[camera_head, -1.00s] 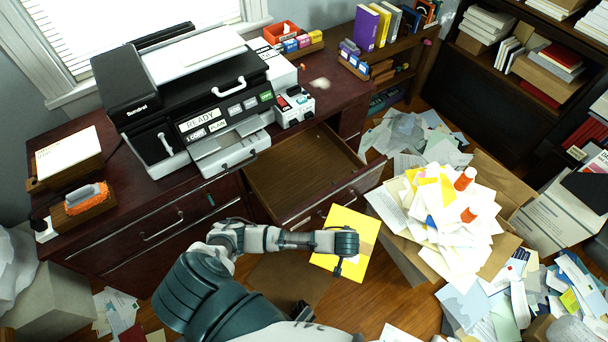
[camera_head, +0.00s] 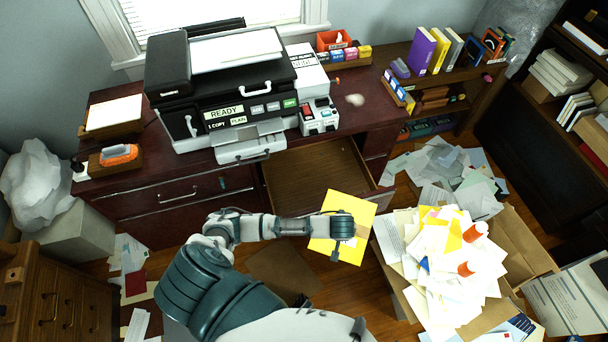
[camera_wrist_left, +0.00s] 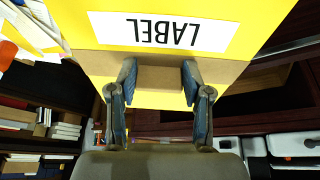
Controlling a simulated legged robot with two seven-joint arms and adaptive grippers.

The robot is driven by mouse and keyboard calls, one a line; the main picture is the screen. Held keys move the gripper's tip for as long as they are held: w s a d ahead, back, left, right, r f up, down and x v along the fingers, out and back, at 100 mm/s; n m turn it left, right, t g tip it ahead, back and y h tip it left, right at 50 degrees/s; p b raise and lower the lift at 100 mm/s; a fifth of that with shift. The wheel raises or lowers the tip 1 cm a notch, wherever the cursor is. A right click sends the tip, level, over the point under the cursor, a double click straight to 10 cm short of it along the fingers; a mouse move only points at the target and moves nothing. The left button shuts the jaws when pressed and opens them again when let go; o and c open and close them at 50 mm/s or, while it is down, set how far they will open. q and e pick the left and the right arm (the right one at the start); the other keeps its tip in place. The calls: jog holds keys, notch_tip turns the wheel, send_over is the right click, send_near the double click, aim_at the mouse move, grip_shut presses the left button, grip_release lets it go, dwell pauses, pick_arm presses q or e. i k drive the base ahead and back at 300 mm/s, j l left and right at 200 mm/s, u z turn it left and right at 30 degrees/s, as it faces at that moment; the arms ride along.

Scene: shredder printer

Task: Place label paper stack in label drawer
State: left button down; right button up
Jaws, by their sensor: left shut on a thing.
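The label paper stack (camera_head: 328,207) is a yellow, flat block in front of the desk. My left gripper (camera_head: 343,232) is shut on it and holds it in the air. In the left wrist view the stack (camera_wrist_left: 82,38) carries a white strip reading LABEL upside down, and a tan band lies between my left fingers (camera_wrist_left: 160,78). An open, seemingly empty wooden desk drawer (camera_head: 300,172) is behind the stack. The printer (camera_head: 215,88) has a pulled-out tray with a handle (camera_head: 252,150). No readable mark shows which one is the label drawer. My right gripper is out of view.
A box heaped with papers (camera_head: 440,265) and orange-capped bottles stands right of my gripper. Loose papers (camera_head: 440,170) cover the floor. A small control unit (camera_head: 319,117) sits beside the printer. A wooden cabinet (camera_head: 60,295) is at lower left.

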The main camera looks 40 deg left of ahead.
aim_at(294, 195)
jog(key=i+u, duration=0.55)
jog(key=u, duration=0.2)
jog(key=i+l+u, duration=0.1)
jog(key=i+u, duration=0.25)
jog(key=i+j+u, duration=0.1)
